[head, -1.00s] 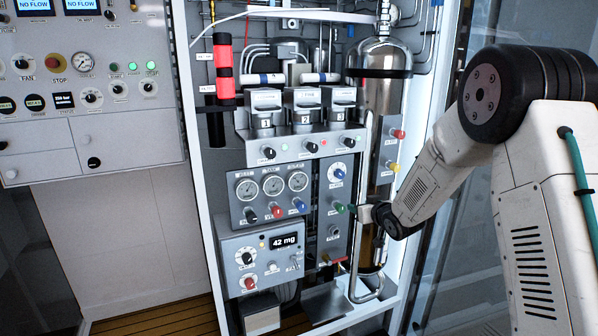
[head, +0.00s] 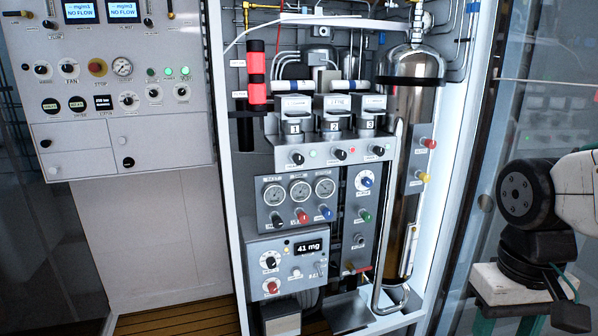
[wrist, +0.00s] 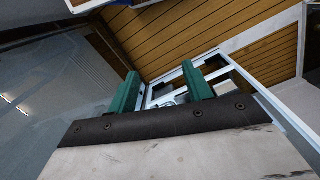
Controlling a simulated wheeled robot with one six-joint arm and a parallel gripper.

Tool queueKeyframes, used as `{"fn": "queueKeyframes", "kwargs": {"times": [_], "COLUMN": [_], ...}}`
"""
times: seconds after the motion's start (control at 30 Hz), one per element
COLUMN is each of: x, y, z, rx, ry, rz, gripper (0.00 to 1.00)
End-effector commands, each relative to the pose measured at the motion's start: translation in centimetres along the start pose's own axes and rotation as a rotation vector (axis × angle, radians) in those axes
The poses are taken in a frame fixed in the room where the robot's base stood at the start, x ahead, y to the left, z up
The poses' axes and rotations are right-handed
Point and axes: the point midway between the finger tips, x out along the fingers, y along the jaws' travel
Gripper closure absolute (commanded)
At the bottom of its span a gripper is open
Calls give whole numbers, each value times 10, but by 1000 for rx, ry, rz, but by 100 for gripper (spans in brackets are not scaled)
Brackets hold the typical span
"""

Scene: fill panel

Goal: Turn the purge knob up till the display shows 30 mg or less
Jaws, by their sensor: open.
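The display (head: 311,247) on the grey lower box reads 41 mg. The knob labels are too small to read, so I cannot tell which is the purge knob.
A steel cylinder (head: 414,110) stands right of the knob panel, beside red (head: 429,143) and yellow (head: 425,178) knobs. The white cabinet frame (head: 462,150) lies between the panel and my arm. The wrist view shows plank flooring (wrist: 190,25).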

Motion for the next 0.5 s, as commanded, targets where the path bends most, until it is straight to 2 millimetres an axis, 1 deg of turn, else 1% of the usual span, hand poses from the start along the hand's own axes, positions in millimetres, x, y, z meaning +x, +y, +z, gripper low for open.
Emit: {"fn": "queueKeyframes", "kwargs": {"times": [0.03,0.1,0.13,0.3,0.5], "x": [-6,-11,-13,-25,-29], "y": [-3,-6,-7,-7,-8], "z": [15,28,31,40,41], "rx": [-2,-4,-5,-12,-17], "ry": [17,47,66,147,166], "rz": [-9,-18,-20,-21,-21], "gripper": [50,50,50,50,50]}}
